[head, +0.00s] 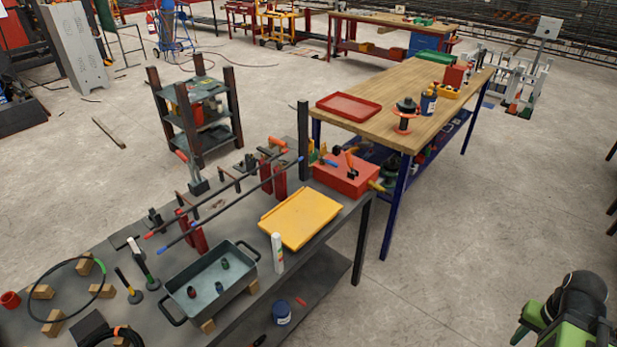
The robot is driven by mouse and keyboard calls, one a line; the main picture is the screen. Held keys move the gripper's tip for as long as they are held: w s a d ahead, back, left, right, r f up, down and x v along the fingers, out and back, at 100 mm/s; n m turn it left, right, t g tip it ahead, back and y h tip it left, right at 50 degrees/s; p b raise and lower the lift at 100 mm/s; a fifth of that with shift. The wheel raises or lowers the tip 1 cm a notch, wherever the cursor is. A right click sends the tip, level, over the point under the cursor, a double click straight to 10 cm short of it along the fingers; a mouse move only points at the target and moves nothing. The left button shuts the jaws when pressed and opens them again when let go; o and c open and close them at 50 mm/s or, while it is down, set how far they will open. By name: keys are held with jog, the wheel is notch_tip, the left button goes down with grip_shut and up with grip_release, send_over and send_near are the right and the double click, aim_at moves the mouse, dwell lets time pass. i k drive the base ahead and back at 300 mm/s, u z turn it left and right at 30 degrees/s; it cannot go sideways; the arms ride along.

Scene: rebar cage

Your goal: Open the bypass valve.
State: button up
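A red box (345,177) sits at the far right end of the dark workbench, behind the yellow tray. On its top stands a small black fitting with an orange lever (350,158) that is tilted. A blue-tipped piece shows at its left side and a yellow piece (377,186) at its right corner. No part is clearly marked as the bypass valve, and the lever's setting is too small to read. A green and black part of my arm shows at the lower right, well apart from the red box. No gripper fingers show.
The dark bench (318,240) carries a yellow tray (300,217), a grey-green bin (210,283), a white tube (277,252) and two long bars on red stands. A wooden table (440,85) with a red tray (349,104) stands behind. The floor (470,230) to the right is clear.

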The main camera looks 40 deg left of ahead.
aim_at(330, 163)
jog(key=z, duration=0.05)
jog(key=k, duration=0.5)
jog(key=u, duration=0.8)
jog(key=i, duration=1.15)
jog(key=u, duration=0.7)
